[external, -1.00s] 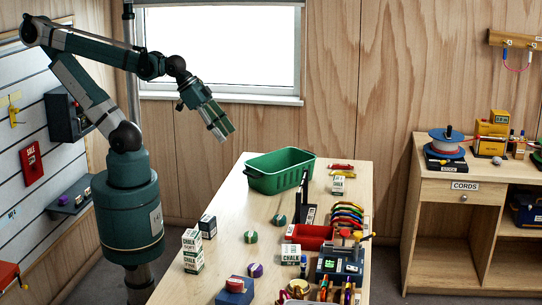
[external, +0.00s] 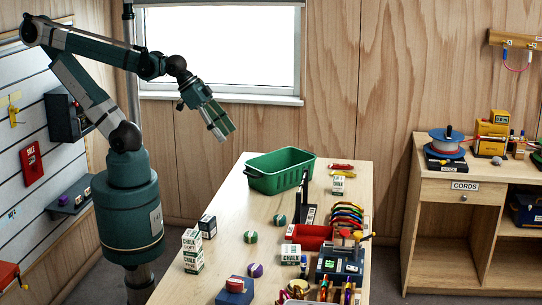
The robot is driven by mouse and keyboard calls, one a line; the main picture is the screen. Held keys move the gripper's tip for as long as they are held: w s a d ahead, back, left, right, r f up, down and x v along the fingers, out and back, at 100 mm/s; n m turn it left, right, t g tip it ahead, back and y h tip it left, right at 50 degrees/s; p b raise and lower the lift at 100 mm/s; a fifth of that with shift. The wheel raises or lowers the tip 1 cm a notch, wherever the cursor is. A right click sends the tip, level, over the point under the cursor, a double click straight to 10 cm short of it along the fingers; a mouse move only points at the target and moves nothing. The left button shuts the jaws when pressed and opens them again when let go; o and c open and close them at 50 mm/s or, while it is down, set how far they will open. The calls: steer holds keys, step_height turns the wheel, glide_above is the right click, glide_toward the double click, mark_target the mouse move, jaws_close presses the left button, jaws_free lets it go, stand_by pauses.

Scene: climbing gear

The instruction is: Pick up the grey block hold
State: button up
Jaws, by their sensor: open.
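My gripper (external: 222,131) hangs in the air left of the table's far end, pointing down and to the right. It is open and no object shows in it. I cannot clearly make out a grey block hold. A small greyish lump (external: 497,160) lies on the cord bench at right, too small to identify. Small items on the left wall shelf (external: 68,203) are also too small to tell. Behind the black upright piece and the boxes, parts of the tabletop are hidden.
The wooden table (external: 222,268) bears a green bin (external: 280,172), chalk boxes (external: 192,250), small striped round items (external: 250,237), a red tray (external: 308,236) and a dark device (external: 340,262). The cord bench (external: 440,172) stands apart at right. The table's left middle is fairly clear.

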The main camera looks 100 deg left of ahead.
steer(key=w+a+f+n+g, duration=0.1)
steer(key=w+a+n, duration=0.3)
steer(key=a, duration=0.5)
steer(key=w+a+f+n+g+y, duration=0.1)
steer(key=w+a+f+n+g, duration=0.1)
steer(key=w+a, duration=0.55)
steer(key=w+a+f+n+g, duration=0.1)
steer(key=w+a+n, duration=0.3)
steer(key=a, duration=0.7)
steer(key=s+a+f+n+g, duration=0.1)
steer(key=a+f+n, duration=0.1)
steer(key=a+f, duration=0.4)
steer(key=s+a+f+n+g+b, duration=0.1)
steer(key=a+f+n, duration=0.2)
steer(key=a, duration=1)
steer(key=s+a+f+n+g+h, duration=0.1)
steer(key=a+f+n, duration=0.1)
steer(key=a+f, duration=0.7)
steer(key=shift+a+f, duration=0.25)
steer(key=shift+a, duration=0.2)
steer(key=shift+s+a+f+n, duration=0.25)
steer(key=shift+a+f+n, duration=0.05)
steer(key=shift+a, duration=0.05)
steer(key=shift+f, duration=1.3)
